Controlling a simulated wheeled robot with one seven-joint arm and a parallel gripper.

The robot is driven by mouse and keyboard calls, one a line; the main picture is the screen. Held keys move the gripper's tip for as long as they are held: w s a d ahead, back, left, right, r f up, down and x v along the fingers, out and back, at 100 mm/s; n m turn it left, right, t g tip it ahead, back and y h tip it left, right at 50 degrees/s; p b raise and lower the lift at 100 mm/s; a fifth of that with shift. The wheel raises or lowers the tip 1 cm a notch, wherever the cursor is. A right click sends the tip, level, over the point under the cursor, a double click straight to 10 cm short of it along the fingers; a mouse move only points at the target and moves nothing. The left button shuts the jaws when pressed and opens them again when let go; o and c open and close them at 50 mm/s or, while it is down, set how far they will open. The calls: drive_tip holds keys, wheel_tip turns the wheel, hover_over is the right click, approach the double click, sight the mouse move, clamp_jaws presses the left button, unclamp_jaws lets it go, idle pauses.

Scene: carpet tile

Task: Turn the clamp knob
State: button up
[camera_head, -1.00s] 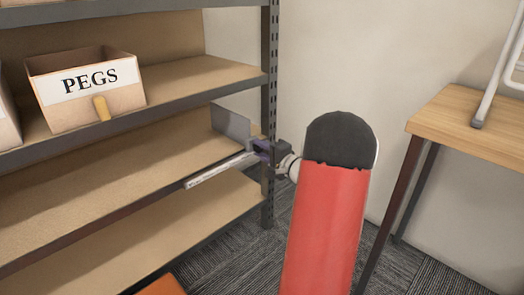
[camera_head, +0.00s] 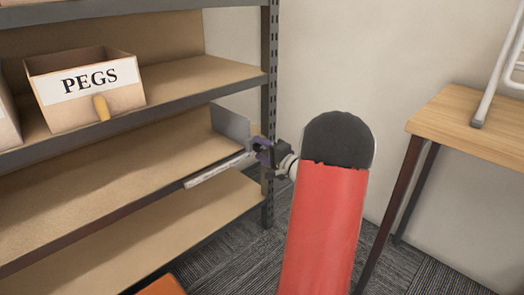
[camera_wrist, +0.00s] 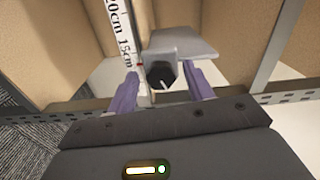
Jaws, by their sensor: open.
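The dark, many-sided clamp knob (camera_wrist: 159,74) has a pale mark on its face and sits between my fingers in the wrist view. My gripper (camera_wrist: 163,88) is open, with one purple finger on each side of the knob; I cannot tell whether either finger touches it. A grey clamp plate (camera_wrist: 185,45) is behind the knob, and a white scale bar (camera_wrist: 122,40) marked in cm runs beside it. In the head view, my gripper (camera_head: 262,152) is at the shelf's front right corner, hiding the knob. The plate (camera_head: 231,122) and bar (camera_head: 218,170) show there.
The metal shelf post (camera_head: 268,80) stands close to my gripper. A box labelled PEGS (camera_head: 85,88) sits on the shelf above, to the left. A wooden table (camera_head: 475,125) with a white metal frame (camera_head: 498,75) stands at the right. Carpet (camera_head: 235,262) shows below.

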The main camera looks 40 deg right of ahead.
drive_tip(key=s, duration=0.7)
drive_tip(key=shift+s+d, duration=0.3)
drive_tip(key=shift+s, duration=0.1)
